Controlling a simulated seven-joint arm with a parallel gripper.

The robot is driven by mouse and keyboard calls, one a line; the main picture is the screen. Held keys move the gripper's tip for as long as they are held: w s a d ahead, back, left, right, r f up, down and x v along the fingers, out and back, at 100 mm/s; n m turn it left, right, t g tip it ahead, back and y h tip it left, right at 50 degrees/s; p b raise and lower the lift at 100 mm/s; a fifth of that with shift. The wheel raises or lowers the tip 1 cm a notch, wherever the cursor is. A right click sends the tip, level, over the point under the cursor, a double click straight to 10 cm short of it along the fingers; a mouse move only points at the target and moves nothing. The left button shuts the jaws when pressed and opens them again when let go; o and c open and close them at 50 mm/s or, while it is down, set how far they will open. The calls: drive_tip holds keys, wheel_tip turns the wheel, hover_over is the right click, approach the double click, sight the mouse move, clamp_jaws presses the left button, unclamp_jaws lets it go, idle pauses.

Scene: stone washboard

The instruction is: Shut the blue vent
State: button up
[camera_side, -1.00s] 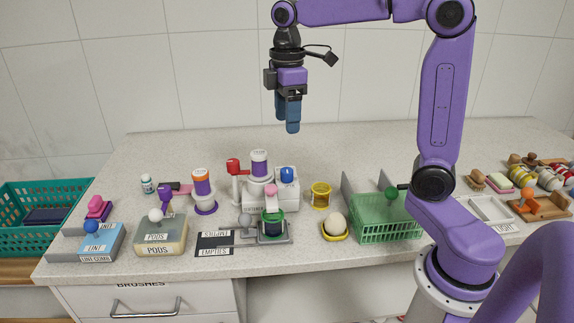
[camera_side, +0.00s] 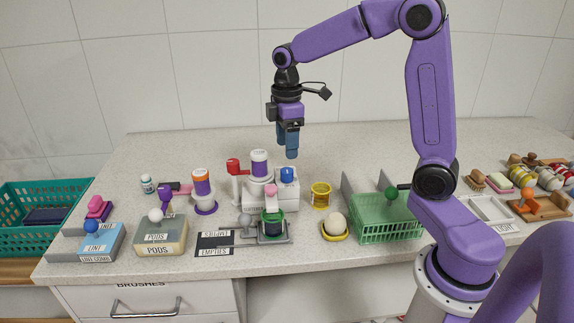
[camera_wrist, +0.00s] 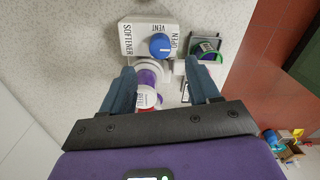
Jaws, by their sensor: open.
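The blue vent knob (camera_side: 287,174) sits on top of a white box (camera_side: 287,198) in the middle of the counter. Which way the knob is set I cannot tell for sure. My gripper (camera_side: 291,154) is open and empty, pointing down, above the box and apart from the knob. In the wrist view the knob shows just beyond the gap between my fingertips (camera_wrist: 160,68).
A white and purple bottle (camera_side: 260,163) and a red-handled part (camera_side: 235,168) stand close left of the knob. A yellow cup (camera_side: 320,195) and green basket (camera_side: 388,228) stand to the right. The counter behind is clear.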

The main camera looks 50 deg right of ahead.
sight(287, 170)
wheel_tip(287, 170, down, 7)
drive_tip(key=shift+r, duration=0.1)
drive_tip(key=shift+c, duration=0.2)
drive_tip(key=c, duration=1)
